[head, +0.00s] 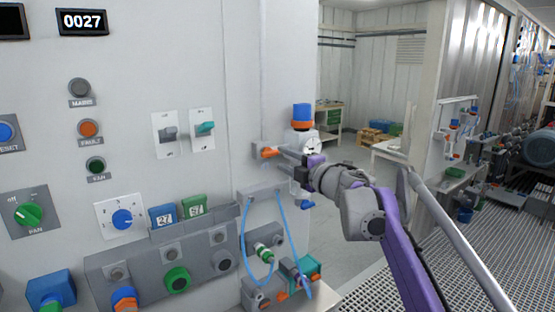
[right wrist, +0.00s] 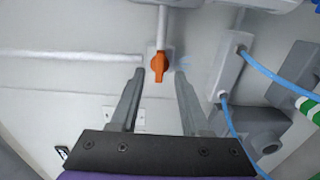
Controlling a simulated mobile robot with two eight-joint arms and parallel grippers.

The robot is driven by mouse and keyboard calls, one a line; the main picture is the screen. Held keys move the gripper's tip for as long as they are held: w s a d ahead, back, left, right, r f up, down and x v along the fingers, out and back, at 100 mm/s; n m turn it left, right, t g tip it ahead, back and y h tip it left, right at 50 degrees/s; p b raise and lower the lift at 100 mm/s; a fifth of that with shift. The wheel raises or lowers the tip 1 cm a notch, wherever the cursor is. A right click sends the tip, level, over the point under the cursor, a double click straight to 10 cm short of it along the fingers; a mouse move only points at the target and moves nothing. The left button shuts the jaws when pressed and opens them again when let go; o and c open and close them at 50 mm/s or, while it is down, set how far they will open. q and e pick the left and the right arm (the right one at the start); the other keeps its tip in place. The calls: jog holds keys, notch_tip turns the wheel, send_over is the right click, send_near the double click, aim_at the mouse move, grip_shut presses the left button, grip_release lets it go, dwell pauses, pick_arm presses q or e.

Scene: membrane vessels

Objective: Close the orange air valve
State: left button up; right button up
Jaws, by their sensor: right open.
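The orange air valve handle (head: 269,152) sits on a small grey body at the right edge of the panel wall. In the right wrist view the orange handle (right wrist: 159,66) hangs from a thin pipe, pointing down the picture. My right gripper (head: 287,156) reaches it from the right in the head view. In the right wrist view the gripper (right wrist: 160,84) is open, with one finger on each side of the handle's lower end. A gap shows on both sides, and nothing is held. My left gripper is not in view.
A white unit with a blue cap (head: 302,110) and orange ring stands right behind my right gripper. Below the valve, a grey block (head: 262,192) carries looping blue hoses (head: 244,235). The panel (head: 230,60) holds several knobs and switches. Open floor lies to the right.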

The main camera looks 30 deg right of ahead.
jog(key=s, duration=0.6)
jog(key=shift+s+d+b, duration=0.2)
jog(key=shift+s+b, duration=0.1)
